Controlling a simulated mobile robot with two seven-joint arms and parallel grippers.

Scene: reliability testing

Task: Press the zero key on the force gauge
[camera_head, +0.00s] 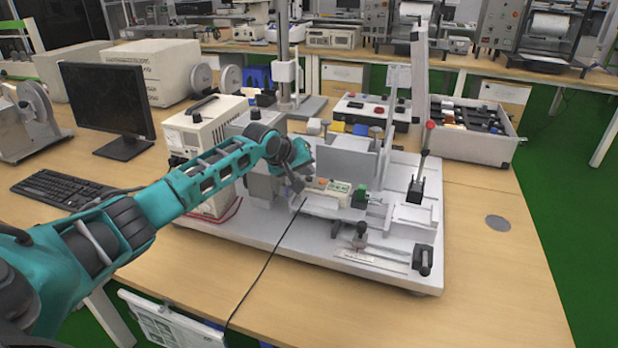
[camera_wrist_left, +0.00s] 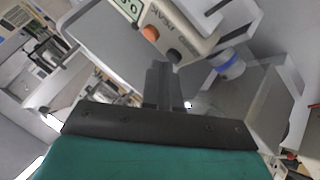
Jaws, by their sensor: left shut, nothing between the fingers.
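The force gauge (camera_head: 327,193) is a small beige unit with a green display, lying on the white test stand (camera_head: 262,230) in the head view. In the left wrist view the gauge (camera_wrist_left: 182,38) shows part of its display (camera_wrist_left: 131,8), an orange key (camera_wrist_left: 150,33) and a dark key (camera_wrist_left: 174,56). Key labels are too small to read. My left gripper (camera_head: 297,188) is shut and empty, just left of the gauge. In the wrist view its fingertips (camera_wrist_left: 162,68) lie close to the dark key; I cannot tell whether they touch it. My right gripper is not in view.
A beige instrument box (camera_head: 190,135) stands left of the test stand, with a monitor (camera_head: 107,100) and keyboard (camera_head: 62,188) farther left. A lever with a red knob (camera_head: 430,125) rises at the right. A black cable (camera_head: 268,262) crosses the stand's front.

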